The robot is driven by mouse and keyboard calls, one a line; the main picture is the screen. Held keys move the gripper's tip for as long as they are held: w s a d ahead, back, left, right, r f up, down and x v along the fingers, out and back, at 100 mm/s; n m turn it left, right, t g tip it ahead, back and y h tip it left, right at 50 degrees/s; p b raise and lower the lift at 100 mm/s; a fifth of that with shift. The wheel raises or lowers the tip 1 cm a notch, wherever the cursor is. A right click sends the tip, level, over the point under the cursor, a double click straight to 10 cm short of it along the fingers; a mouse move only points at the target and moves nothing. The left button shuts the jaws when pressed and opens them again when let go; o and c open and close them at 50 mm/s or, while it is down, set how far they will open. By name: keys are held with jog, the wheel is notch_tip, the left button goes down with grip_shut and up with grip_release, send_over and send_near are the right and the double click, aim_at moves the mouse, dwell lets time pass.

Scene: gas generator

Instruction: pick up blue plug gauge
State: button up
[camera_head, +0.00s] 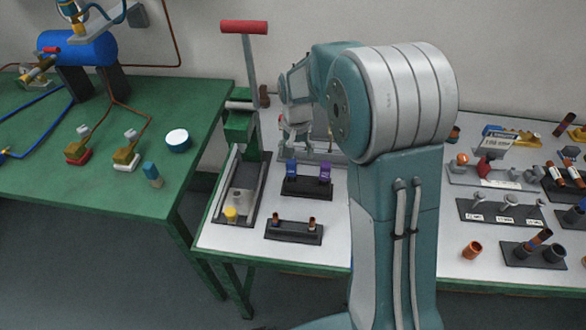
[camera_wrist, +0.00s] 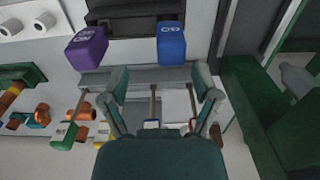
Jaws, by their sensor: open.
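The blue plug gauge (camera_head: 291,168) stands in a black holder (camera_head: 307,188) on the grey-white table in the head view. A purple plug gauge (camera_head: 325,172) stands beside it on the right. In the wrist view the blue gauge (camera_wrist: 171,42) is at upper middle, marked with a light symbol, and the purple one (camera_wrist: 87,48) is at upper left. My gripper (camera_wrist: 162,82) is open and empty, with its two fingers apart and the blue gauge beyond them in the picture. In the head view my gripper (camera_head: 297,132) hangs behind and above the gauges, partly blurred with the background.
A green press with a red handle (camera_head: 244,27) stands left of the holder. A smaller black stand (camera_head: 294,231) with copper fittings is in front. Several fittings and black stands (camera_head: 500,211) fill the table's right side. A green table (camera_head: 110,180) is at left.

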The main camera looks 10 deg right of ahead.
aim_at(290, 169)
jog(key=f, duration=0.2)
jog(key=a+f, duration=0.1)
jog(key=f, duration=0.2)
jog(key=shift+a+f, duration=0.35)
jog(key=shift+f, duration=0.05)
jog(key=shift+d+f, duration=0.1)
jog(key=shift+d, duration=0.4)
jog(key=shift+a, duration=0.2)
jog(key=c, duration=1)
jog(key=shift+a, duration=0.3)
jog(key=shift+c, duration=0.2)
